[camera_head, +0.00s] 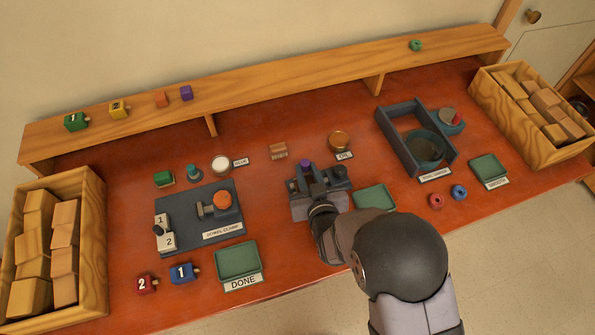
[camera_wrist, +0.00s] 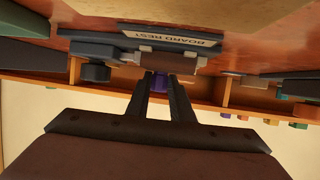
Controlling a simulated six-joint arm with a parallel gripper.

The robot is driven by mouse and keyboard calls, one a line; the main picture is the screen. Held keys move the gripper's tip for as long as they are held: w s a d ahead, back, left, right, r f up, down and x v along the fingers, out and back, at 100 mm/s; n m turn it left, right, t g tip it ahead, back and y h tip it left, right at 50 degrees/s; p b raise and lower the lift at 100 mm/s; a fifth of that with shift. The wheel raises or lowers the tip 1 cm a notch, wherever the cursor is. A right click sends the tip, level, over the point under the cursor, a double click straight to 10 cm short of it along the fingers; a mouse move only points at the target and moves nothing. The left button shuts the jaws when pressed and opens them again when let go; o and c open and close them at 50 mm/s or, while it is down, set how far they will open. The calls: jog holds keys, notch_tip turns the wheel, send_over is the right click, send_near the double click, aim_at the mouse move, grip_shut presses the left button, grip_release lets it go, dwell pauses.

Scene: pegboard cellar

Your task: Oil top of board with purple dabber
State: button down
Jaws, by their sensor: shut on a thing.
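My gripper (camera_head: 308,188) is over the middle of the red bench at the dark board rest (camera_head: 338,174). It is shut on the purple dabber (camera_head: 305,166); the purple also shows between the fingers in the wrist view (camera_wrist: 159,83). The board rest's label (camera_wrist: 170,38) reads BOARD REST there. A brownish block, perhaps the board (camera_wrist: 167,62), shows at the rest just beyond the fingertips. I cannot tell whether the dabber touches it. In the head view my gripper hides most of that spot. The round oil pot (camera_head: 340,139) stands behind the rest with its OIL label.
The dowel clamp (camera_head: 205,222) and DONE tray (camera_head: 238,258) are at left. A green tray (camera_head: 374,197) lies right of my gripper. A dark open box (camera_head: 400,148) stands farther right. Wooden crates (camera_head: 95,230) (camera_head: 485,100) flank the bench. A shelf (camera_head: 260,90) runs along the back.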

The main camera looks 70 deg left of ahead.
jog(key=shift+w+f, duration=0.1)
jog(key=shift+w, duration=0.45)
jog(key=shift+w+p, duration=0.1)
jog(key=shift+p, duration=0.35)
jog(key=shift+s+b, duration=0.3)
jog(key=shift+s, duration=0.2)
jog(key=shift+s+f+b, duration=0.15)
jog(key=shift+s+b, duration=0.25)
jog(key=shift+s, duration=2.65)
notch_tip(320, 180, up, 5)
jog(key=shift+w+r+p, duration=0.1)
jog(key=shift+r+p, duration=0.05)
jog(key=shift+p, duration=0.8)
notch_tip(320, 180, up, 5)
jog(key=p, duration=0.3)
jog(key=shift+f, duration=0.2)
